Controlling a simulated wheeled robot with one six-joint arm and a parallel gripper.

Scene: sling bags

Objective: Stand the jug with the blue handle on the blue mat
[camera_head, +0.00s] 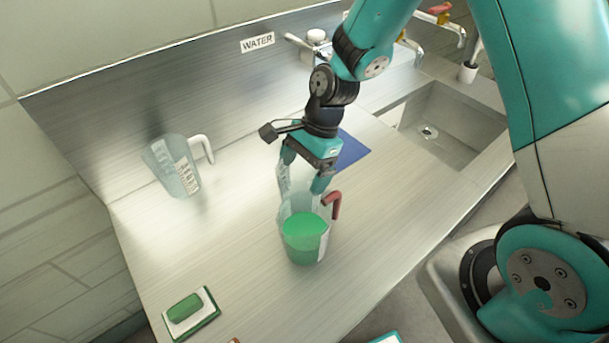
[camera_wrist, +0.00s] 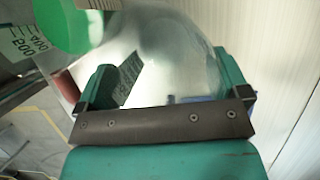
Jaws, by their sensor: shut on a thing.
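My gripper (camera_head: 304,170) is shut on a clear jug (camera_head: 284,178), partly hidden by my fingers and the red-handled jug. In the wrist view the clear jug (camera_wrist: 165,55) fills the space between my fingers, with a dark printed scale on its wall. Its handle does not show clearly, so I cannot tell its colour; a small blue patch shows low by the right finger. The blue mat (camera_head: 351,150) lies flat on the counter behind my gripper, partly covered by it. I cannot tell whether the held jug touches the counter.
A jug with a red handle and green liquid (camera_head: 304,232) stands close in front of my gripper. A white-handled jug (camera_head: 178,168) stands at the left by the back wall. A green sponge (camera_head: 185,308) lies on a tray at the front left. A sink (camera_head: 440,125) is at the right.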

